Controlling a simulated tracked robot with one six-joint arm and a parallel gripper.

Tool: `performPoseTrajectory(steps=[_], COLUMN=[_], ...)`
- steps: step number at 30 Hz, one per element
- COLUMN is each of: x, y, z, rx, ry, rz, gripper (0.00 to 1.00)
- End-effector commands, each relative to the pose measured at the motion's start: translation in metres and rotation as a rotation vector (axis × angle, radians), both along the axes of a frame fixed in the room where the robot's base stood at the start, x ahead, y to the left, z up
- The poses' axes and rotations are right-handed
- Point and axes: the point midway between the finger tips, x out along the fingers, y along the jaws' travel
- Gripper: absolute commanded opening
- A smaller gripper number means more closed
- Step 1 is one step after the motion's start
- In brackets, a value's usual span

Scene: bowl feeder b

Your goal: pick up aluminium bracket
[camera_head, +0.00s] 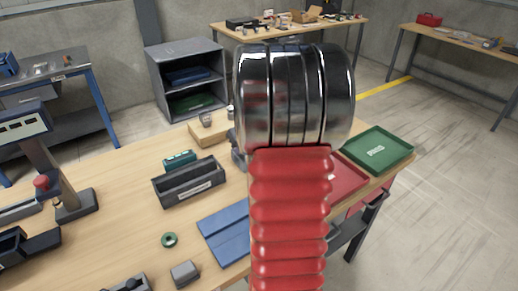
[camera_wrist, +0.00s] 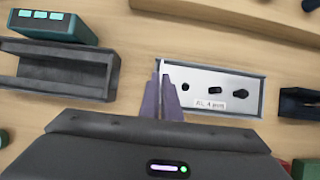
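In the wrist view a flat, silvery-white plate (camera_wrist: 200,75), which looks like the aluminium bracket, has a dark border, several black holes or knobs and a small printed label. My gripper (camera_wrist: 162,75) has its two purple-grey fingers close together over the plate's left end. A thin pale line shows between them. I cannot tell whether this is the plate's edge between the fingers or a bare gap, nor whether they touch it. In the head view my arm covers the middle, and neither the plate nor the fingers can be made out.
A dark open bin (camera_wrist: 60,73) and a green-teal box (camera_wrist: 52,25) lie to the left in the wrist view. A black part (camera_wrist: 299,103) lies at the right. In the head view a blue panel (camera_head: 222,240) and green tray (camera_head: 377,149) are on the wooden bench (camera_head: 120,215).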

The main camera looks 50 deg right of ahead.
Motion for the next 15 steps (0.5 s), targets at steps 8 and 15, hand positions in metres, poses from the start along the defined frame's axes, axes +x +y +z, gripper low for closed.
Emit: performPoseTrajectory(steps=[8, 15], x=[0.0003, 0.0006], y=[-0.0004, -0.0005], z=[0.0007, 0.0044], rx=[-0.002, -0.002], ry=[-0.001, -0.002], rz=[0.0, 0.0], gripper=[0.0, 0.0])
